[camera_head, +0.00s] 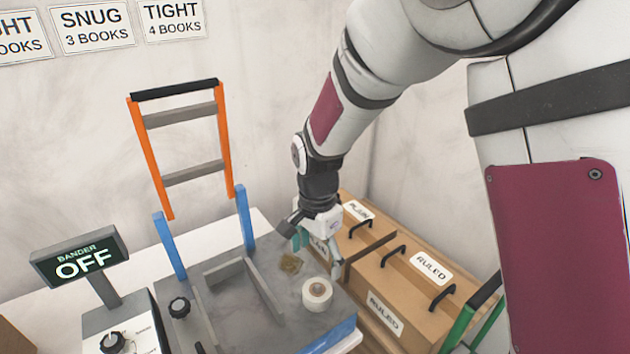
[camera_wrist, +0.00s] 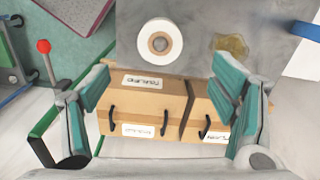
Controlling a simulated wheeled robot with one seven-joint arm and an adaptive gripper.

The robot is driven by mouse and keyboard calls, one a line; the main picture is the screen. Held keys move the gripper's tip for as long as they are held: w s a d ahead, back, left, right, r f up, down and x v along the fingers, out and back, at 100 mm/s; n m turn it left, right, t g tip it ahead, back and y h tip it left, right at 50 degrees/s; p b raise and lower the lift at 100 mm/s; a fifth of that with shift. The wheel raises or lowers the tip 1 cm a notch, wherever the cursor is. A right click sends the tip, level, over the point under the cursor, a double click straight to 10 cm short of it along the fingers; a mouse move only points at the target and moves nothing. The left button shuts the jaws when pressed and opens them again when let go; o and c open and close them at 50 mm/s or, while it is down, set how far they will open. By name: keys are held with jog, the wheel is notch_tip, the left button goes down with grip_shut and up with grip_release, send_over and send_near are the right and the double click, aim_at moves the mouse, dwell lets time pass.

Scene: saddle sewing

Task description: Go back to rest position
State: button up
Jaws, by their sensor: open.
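My gripper (camera_head: 318,248) is open and empty, with its fingers pointing down above the right edge of the grey bander table and the wooden boxes. My arm reaches in from the upper right in the head view and bends down to the gripper.
A white tape roll (camera_head: 317,293) sits on the grey table (camera_head: 215,325) beside a brownish stain (camera_head: 291,264). Wooden boxes labelled PLAIN and RULED (camera_head: 405,285) stand right. An orange-and-blue frame (camera_head: 187,150) rises behind. A bander display (camera_head: 80,258) reads OFF. A green frame (camera_head: 462,325) stands lower right.

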jog(key=s+d+r+n+t, duration=0.25)
jog(key=s+d+r, duration=0.4)
jog(key=r, duration=0.35)
jog(key=s+d+r+n+t, duration=0.2)
jog(key=s+d+r+n, duration=0.3)
jog(key=d+r, duration=0.4)
jog(key=s+d+r+n+t, duration=0.1)
jog(key=s+d+r+n, duration=0.1)
jog(key=s, duration=0.6)
jog(key=shift+s+d+r, duration=0.15)
jog(key=shift+d+r, duration=0.2)
